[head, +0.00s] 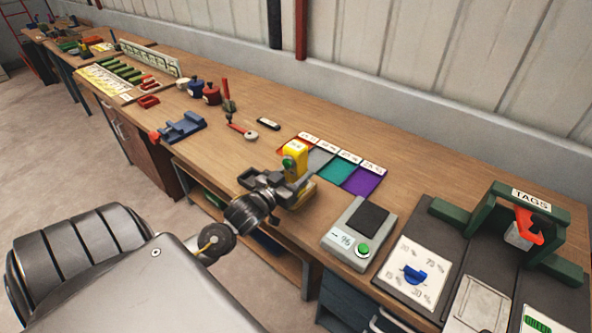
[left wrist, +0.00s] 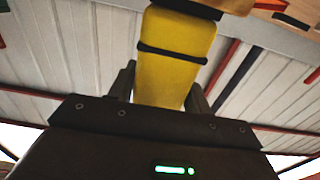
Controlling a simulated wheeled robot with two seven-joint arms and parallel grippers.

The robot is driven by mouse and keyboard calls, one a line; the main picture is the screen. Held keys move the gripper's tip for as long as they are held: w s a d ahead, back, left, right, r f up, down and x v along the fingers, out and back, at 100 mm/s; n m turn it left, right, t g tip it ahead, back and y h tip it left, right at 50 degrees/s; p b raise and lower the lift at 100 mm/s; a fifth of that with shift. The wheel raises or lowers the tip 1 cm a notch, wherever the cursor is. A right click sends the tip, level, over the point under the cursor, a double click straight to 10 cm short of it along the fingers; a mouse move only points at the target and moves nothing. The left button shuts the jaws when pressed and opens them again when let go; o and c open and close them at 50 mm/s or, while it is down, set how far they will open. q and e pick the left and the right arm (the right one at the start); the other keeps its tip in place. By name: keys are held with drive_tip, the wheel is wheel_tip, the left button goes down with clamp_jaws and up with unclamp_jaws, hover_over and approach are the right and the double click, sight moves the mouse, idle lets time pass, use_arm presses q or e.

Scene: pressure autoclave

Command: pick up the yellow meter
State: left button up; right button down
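My right gripper is not in view.
Colored labelled mats (head: 338,169) lie just behind the meter. A grey device with a green button (head: 358,233) stands to the right, then a green TAGS frame (head: 485,215). A blue holder (head: 180,128) lies to the left. Clear wood lies between it and the meter.

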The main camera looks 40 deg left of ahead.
use_arm(q)
drive_tip(key=c, duration=0.8)
drive_tip(key=shift+o, duration=0.2)
drive_tip(key=shift+r, duration=0.1)
